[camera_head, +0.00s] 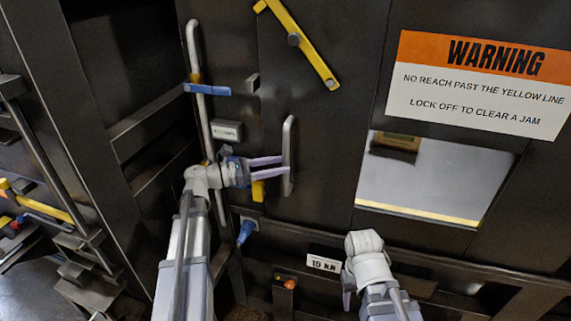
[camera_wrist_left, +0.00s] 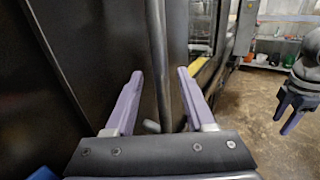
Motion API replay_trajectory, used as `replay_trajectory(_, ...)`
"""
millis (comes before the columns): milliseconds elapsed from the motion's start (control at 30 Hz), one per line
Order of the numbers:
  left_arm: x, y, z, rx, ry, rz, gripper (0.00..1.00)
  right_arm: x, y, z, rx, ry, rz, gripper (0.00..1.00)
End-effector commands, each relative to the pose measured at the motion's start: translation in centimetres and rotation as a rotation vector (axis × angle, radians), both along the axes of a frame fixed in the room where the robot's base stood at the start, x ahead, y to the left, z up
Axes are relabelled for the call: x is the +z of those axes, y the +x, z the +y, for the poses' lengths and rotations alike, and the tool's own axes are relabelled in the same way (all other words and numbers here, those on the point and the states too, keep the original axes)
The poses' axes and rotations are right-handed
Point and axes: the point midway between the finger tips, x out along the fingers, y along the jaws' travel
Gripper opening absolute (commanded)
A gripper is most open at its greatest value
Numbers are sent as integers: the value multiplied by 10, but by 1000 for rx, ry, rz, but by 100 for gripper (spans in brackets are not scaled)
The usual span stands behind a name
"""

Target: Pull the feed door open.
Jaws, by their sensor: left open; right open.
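The feed door (camera_head: 310,70) is a dark panel that looks closed, with a vertical grey bar handle (camera_head: 288,135) on it. My left gripper (camera_head: 283,168) is open, its purple fingers reaching from the left to the handle's lower half. In the left wrist view a grey bar (camera_wrist_left: 158,50) runs between the spread fingers of the left gripper (camera_wrist_left: 158,75); I cannot tell whether they touch it. My right gripper (camera_head: 348,291) is open and empty, low and right of the handle. It also shows in the left wrist view (camera_wrist_left: 286,118).
A yellow bar (camera_head: 298,42) sits slanted across the top of the door. A grey pipe with a blue lever (camera_head: 207,89) stands to the left. A window (camera_head: 425,180) with a yellow line lies to the right, below a warning sign (camera_head: 480,83). A ledge runs below.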

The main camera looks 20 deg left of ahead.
Motion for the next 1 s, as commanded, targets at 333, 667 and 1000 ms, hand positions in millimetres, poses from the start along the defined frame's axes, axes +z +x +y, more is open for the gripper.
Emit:
replay_trajectory(333, 0, 14, -23, -1, 1, -1, 55, 0, 0, 0, 0, 0, 0, 50)
replay_trajectory(667, 0, 14, -23, 0, 1, 0, 44, 0, 0, 0, 0, 0, 0, 50)
replay_trajectory(1000, 0, 14, -23, 0, 1, 0, 6, 0, 0, 0, 0, 0, 0, 50)
